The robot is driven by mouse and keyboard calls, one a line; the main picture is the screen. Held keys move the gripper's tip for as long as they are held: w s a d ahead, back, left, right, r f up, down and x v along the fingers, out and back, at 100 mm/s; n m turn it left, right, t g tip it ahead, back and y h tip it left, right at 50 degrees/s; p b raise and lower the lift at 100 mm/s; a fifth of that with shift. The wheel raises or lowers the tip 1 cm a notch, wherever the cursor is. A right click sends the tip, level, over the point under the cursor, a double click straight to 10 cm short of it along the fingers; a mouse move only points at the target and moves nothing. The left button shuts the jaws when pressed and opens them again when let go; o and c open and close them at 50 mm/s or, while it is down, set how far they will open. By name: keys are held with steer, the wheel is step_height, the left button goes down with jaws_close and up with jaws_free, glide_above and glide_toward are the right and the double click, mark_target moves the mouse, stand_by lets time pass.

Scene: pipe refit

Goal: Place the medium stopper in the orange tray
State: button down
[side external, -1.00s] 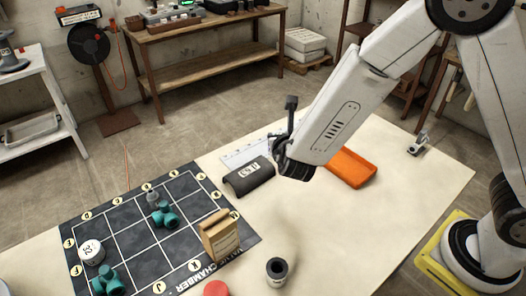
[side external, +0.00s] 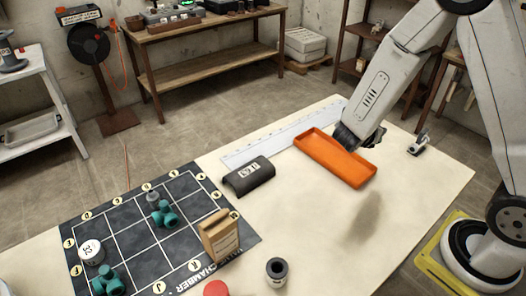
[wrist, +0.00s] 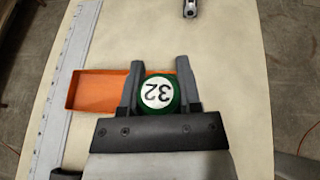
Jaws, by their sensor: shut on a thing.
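My gripper (wrist: 158,88) is shut on a green stopper (wrist: 158,97) with a round white face marked 32, seen between the two fingers in the wrist view. Its size class cannot be read from the label alone. The orange tray (wrist: 98,92) lies under and to the left of the fingers there. In the side view the orange tray (side external: 322,153) lies on the table, and my gripper (side external: 345,138) is over its back right part. The stopper is hidden in the side view. I cannot tell how high it is above the tray floor.
A black half-pipe piece (side external: 249,176) and a long white ruler (side external: 262,146) lie left of the tray. A gridded dark mat (side external: 130,228) holds teal fittings (side external: 164,214), a white-topped part (side external: 91,251) and a cardboard box (side external: 219,236).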

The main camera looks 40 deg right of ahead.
steer(key=shift+f, duration=1.8)
steer(key=w+d+f, duration=0.3)
steer(key=w+f, duration=0.1)
steer(key=w, duration=0.4)
glide_above(335, 155)
steer(key=s, duration=0.1)
steer(key=f, duration=0.4)
steer(key=shift+s+a+f, duration=0.15)
steer(key=shift+a+f, duration=0.1)
steer(key=shift+f, duration=0.05)
steer(key=shift+w+d+f, duration=0.1)
steer(key=shift+w+f, duration=0.25)
steer(key=shift+w+d+f, duration=0.1)
steer(key=shift+w+f, duration=0.15)
steer(key=shift+f, duration=1.6)
steer(key=shift+f, duration=0.15)
